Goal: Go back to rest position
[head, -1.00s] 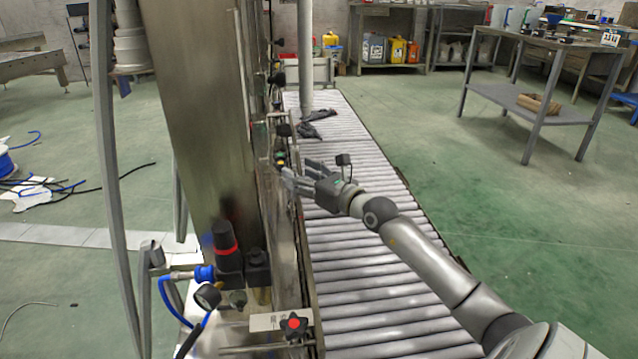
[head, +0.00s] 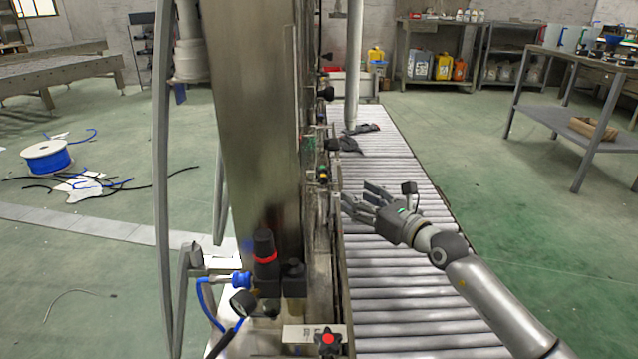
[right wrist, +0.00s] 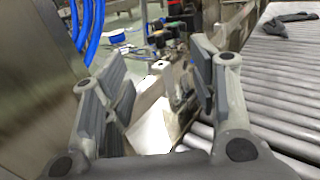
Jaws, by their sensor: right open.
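My right gripper (head: 362,204) is in the head view, above the roller conveyor (head: 400,290) and close to the machine frame on its left. It is open and holds nothing that I can see. In the right wrist view its fingers (right wrist: 160,85) stand wide apart, with the machine's lower parts seen between them. My left gripper is not in view.
A tall steel machine column (head: 260,120) stands left of the conveyor. Valves with a red-banded black filter (head: 265,260) sit low on it. A dark cloth-like item (head: 345,144) lies on the far rollers. A grey worktable (head: 565,125) stands at right, with open floor before it.

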